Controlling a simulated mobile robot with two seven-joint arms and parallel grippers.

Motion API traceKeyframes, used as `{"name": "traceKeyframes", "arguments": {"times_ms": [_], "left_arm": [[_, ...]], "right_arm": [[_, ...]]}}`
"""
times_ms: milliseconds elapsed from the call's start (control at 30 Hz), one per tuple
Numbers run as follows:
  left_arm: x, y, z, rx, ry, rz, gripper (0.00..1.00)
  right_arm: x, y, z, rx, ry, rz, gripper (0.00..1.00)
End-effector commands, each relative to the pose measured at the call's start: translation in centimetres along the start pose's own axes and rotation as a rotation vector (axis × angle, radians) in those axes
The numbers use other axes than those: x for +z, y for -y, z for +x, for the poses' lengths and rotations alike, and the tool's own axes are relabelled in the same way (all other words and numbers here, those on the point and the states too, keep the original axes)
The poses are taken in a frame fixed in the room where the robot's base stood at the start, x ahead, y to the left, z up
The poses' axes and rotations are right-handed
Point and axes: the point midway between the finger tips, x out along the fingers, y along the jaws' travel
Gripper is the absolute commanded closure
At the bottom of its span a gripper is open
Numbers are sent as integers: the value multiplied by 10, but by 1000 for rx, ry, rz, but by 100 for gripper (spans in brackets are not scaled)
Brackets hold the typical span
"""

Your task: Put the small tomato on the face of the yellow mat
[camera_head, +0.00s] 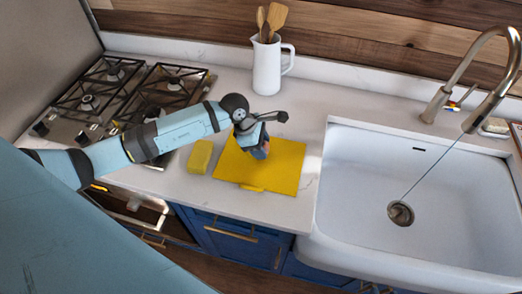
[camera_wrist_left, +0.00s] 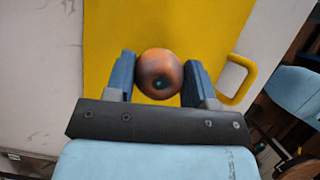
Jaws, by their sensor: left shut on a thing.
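The yellow mat (camera_head: 285,172) lies flat on the white counter, left of the sink. It fills much of the left wrist view (camera_wrist_left: 205,22), with a loop handle on one edge. My left gripper (camera_head: 262,152) is over the mat, pointing down. In the left wrist view my left gripper (camera_wrist_left: 159,78) is shut on the small tomato (camera_wrist_left: 158,66), a round reddish-brown thing between the two blue fingers. The tomato is over the mat's face; I cannot tell whether it touches it. In the head view the tomato is hidden by the gripper. My right gripper is not in view.
A yellow sponge-like block (camera_head: 200,157) lies just left of the mat. A white jug (camera_head: 267,66) with wooden utensils stands behind it. The gas hob (camera_head: 120,95) is at left, the white sink (camera_head: 425,180) with its tap (camera_head: 480,105) at right.

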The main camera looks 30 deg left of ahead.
Motion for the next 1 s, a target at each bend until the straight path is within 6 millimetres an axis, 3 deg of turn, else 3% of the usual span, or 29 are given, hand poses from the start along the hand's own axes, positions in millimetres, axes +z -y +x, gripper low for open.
{"name": "traceKeyframes", "arguments": {"times_ms": [200, 567, 600, 700, 1000], "left_arm": [[-13, 2, 28, -3, -1, -2, 74], [-16, 1, 35, 0, -1, 1, 74], [-16, 1, 34, 0, -1, 1, 46], [-15, 1, 33, -1, -1, 1, 25], [-14, 1, 31, -1, -1, 1, 25]], "right_arm": [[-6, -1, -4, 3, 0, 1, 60], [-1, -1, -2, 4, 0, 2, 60], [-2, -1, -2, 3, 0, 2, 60], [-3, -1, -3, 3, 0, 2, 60], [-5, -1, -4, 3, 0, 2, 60]]}}
